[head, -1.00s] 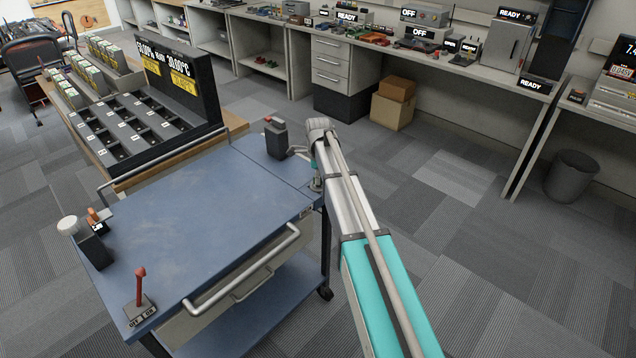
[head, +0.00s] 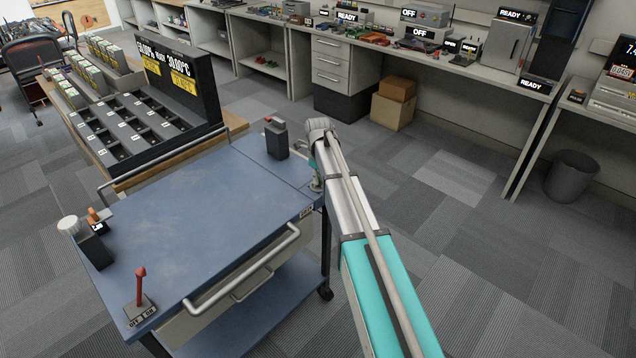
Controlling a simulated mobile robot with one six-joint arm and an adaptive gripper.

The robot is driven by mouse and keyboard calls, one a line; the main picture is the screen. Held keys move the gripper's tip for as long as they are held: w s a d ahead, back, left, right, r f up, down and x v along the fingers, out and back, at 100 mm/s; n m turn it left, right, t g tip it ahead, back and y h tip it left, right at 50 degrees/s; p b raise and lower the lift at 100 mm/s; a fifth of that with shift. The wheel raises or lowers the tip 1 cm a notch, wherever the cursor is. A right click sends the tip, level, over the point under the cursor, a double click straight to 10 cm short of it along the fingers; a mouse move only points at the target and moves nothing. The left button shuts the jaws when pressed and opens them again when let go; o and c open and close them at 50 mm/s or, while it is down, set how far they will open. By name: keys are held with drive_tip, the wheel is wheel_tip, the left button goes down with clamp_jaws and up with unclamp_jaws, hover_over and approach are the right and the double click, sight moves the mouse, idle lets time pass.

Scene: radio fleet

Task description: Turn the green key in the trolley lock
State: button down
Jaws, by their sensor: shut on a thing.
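The blue-topped trolley (head: 205,215) stands in front of me. A dark upright box (head: 277,140) with a small red part on top stands at its far right corner; I take it for the lock. My gripper (head: 299,153) shows only in part, at the right side of this box, behind my wrist. It is shut, with its fingertips close against the box. The green key is not clearly visible; the fingers and wrist cover the place where they close. How far the key is turned cannot be seen.
On the trolley's left side are a box with a white round cap (head: 69,226) and a red lever (head: 140,285) on a labelled base. A slotted black rack (head: 140,130) stands behind. A long bench (head: 400,55) lines the back. Floor to the right is clear.

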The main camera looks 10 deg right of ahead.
drive_tip(key=shift+m, duration=2.2)
drive_tip(key=c, duration=0.6)
unclamp_jaws()
